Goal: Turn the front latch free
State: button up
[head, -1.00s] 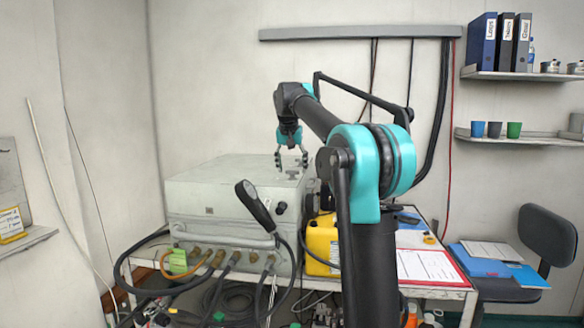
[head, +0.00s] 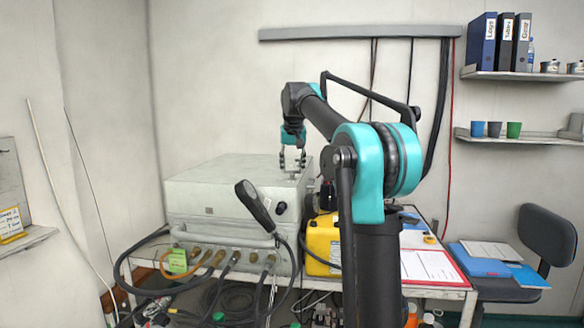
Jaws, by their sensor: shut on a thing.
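The grey air panel case (head: 222,187) stands on the white table, its lid closed. My gripper (head: 292,166) points down at the right part of the lid top. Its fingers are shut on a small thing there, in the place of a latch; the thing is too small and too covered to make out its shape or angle. I cannot tell from this view whether it is the front latch.
A black handset (head: 254,206) on a cable hangs at the case front, above several hose fittings. A yellow container (head: 323,243) stands right of the case. A clipboard (head: 430,266) lies at the table's right. The lid's left part is clear.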

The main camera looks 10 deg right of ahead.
jog(key=n, duration=0.1)
jog(key=n+y, duration=0.1)
jog(key=n, duration=0.2)
jog(key=shift+d+y, duration=0.25)
jog(key=shift+y, duration=0.15)
jog(key=n, duration=0.2)
jog(key=n+y, duration=0.1)
jog(key=n, duration=0.1)
jog(key=shift+w+d+g, duration=0.15)
jog(key=shift+g, duration=0.25)
jog(key=n+g+y, duration=0.1)
jog(key=n, duration=0.2)
jog(key=shift+w+d+n, duration=0.1)
jog(key=shift+n, duration=0.2)
jog(key=shift+w+n+g+y, duration=0.1)
jog(key=shift+n+g+y, duration=0.5)
jog(key=shift+n, duration=1.2)
jog(key=o, duration=1.2)
jog(key=shift+c, duration=0.2)
jog(key=w+v, duration=0.1)
jog(key=v, duration=0.6)
jog(key=shift+s+r, duration=0.25)
jog(key=shift+s, duration=0.2)
